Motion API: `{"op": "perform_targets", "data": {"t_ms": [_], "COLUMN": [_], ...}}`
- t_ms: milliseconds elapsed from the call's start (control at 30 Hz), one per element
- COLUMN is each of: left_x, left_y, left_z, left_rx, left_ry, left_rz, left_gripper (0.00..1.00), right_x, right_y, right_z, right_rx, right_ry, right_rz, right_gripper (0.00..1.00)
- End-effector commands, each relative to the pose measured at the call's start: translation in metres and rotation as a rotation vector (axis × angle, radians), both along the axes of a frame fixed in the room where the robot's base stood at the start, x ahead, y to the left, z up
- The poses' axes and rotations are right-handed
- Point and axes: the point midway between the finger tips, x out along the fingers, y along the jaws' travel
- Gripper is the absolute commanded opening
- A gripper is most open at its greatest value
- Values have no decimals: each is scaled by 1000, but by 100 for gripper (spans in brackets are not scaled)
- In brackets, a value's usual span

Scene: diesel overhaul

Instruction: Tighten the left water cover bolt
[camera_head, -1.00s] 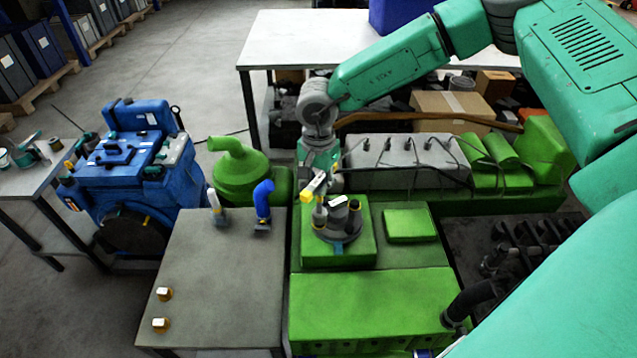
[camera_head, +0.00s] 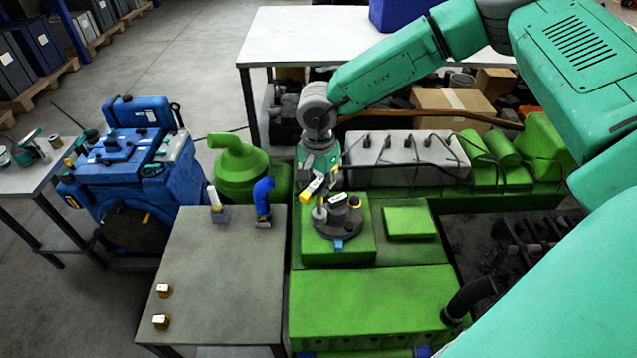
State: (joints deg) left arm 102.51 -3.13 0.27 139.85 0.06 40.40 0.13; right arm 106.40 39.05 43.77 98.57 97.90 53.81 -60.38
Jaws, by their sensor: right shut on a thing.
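The dark round water cover (camera_head: 337,231) sits on a green block of the engine. A small bolt with yellow (camera_head: 354,202) stands on its right side. The left water cover bolt (camera_head: 319,212) shows as a pale upright piece at the cover's left side. My right gripper (camera_head: 319,197) points down over that left side and is shut on the left bolt. Its fingers and the bolt's head overlap, so the exact grip is hard to see. My left gripper is not in view.
A grey table (camera_head: 222,265) at the left holds two gold-sided pieces (camera_head: 163,291), a blue tool (camera_head: 263,202) and a white-topped tool (camera_head: 215,205). A green pump-like part (camera_head: 240,170) stands behind it. A grey cylinder-head block (camera_head: 405,158) lies behind the cover.

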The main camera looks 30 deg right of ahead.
Motion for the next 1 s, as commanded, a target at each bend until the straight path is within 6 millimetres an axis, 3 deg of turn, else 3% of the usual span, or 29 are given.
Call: {"op": "perform_targets", "data": {"t_ms": [1000], "left_x": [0], "left_y": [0], "left_z": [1], "left_rx": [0], "left_ry": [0], "left_rz": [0], "left_gripper": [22], "right_x": [2], "right_y": [-2], "right_z": [-1], "right_rx": [-2], "right_ry": [1], "right_rz": [-1689], "right_gripper": [0]}}
